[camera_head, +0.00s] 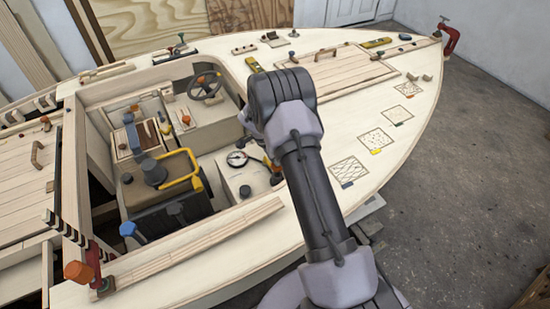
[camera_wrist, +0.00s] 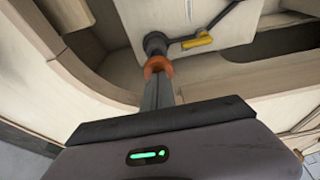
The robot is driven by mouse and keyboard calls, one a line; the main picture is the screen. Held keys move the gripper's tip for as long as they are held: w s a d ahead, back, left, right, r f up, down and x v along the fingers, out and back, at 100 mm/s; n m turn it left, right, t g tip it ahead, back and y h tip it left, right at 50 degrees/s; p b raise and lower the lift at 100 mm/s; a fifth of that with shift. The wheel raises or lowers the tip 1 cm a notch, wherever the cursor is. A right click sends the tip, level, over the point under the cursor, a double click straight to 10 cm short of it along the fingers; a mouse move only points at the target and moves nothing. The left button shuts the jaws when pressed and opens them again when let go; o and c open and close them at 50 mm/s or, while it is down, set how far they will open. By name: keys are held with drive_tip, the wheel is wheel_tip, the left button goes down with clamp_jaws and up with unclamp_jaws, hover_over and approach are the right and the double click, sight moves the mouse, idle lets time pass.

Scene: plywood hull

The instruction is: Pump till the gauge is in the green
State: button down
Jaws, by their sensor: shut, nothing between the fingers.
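The round white-faced gauge (camera_head: 237,158) sits on a pale panel in the cockpit. Its needle is dark, but the dial is too small to read. My gripper (camera_wrist: 159,82) is shut and empty in the wrist view. Its fingers point at an orange collar (camera_wrist: 158,67) beneath a dark round knob (camera_wrist: 155,43); I cannot tell whether they touch it. In the head view my arm hides the gripper and most of this spot, with an orange bit (camera_head: 270,162) showing beside the arm.
A black box with a yellow bar (camera_head: 182,184) stands left of the gauge. A steering wheel (camera_head: 205,85) is behind it. The wooden coaming (camera_head: 190,250) edges the cockpit in front. Clamps stand at the hull's edges, including a red one (camera_head: 450,36). The foredeck has several small items.

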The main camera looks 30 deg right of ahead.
wheel_tip(320, 180, down, 5)
drive_tip(key=b, duration=0.4)
drive_tip(key=shift+r+b, duration=0.2)
drive_tip(key=shift+b, duration=0.1)
drive_tip(key=shift+s+r, duration=0.15)
